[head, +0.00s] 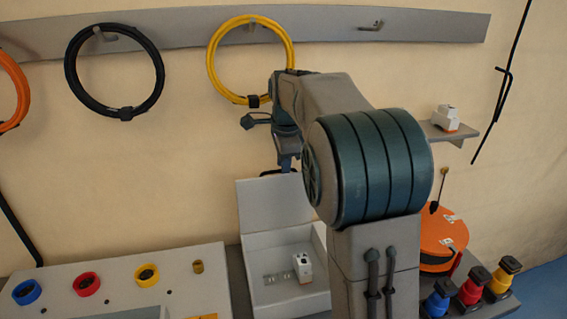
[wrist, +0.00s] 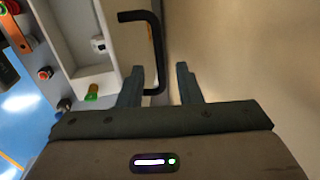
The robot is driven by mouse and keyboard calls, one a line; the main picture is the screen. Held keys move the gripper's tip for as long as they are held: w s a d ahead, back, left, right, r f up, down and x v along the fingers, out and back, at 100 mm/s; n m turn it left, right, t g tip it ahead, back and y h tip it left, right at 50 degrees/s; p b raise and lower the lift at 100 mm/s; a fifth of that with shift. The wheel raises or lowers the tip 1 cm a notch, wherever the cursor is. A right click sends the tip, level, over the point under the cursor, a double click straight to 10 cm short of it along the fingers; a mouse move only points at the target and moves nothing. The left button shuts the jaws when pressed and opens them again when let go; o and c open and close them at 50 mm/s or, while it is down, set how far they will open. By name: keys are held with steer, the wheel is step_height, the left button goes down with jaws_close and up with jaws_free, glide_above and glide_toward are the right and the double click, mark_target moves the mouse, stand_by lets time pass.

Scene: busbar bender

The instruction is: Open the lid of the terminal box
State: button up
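The grey terminal box (head: 292,303) stands on the bench in the head view, with its lid (head: 262,212) swung up, roughly upright at the back. A white block (head: 302,266) sits inside the open box; it also shows in the wrist view (wrist: 98,44). A black bar handle (wrist: 155,40) shows in the wrist view; its lower end lies between my fingers, nearer the left one. My gripper (wrist: 160,76) is open, with a clear gap between the fingers. In the head view my gripper (head: 286,166) is at the lid's top edge, partly hidden by my arm.
A panel with blue, red and yellow rings (head: 88,284) lies left of the box. An orange reel (head: 440,232) and coloured knobs (head: 470,288) are at the right. Black (head: 116,72) and yellow (head: 252,60) coils hang on the wall close behind my arm.

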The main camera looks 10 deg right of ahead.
steer(key=s+d+r+b, duration=0.1)
steer(key=s+d+r, duration=0.5)
steer(key=d+r, duration=0.4)
steer(key=shift+s+r+b, duration=0.15)
steer(key=shift+r+b, duration=0.25)
steer(key=shift+r, duration=0.1)
steer(key=shift+a, duration=0.1)
steer(key=s+a+f+n, duration=0.5)
steer(key=s+f+n, duration=0.4)
steer(key=s, duration=0.3)
steer(key=s+a+f+n, duration=0.6)
steer(key=s+f+n, duration=0.3)
steer(key=s+f, duration=0.3)
steer(key=shift+a+t, duration=0.3)
steer(key=shift+t, duration=0.1)
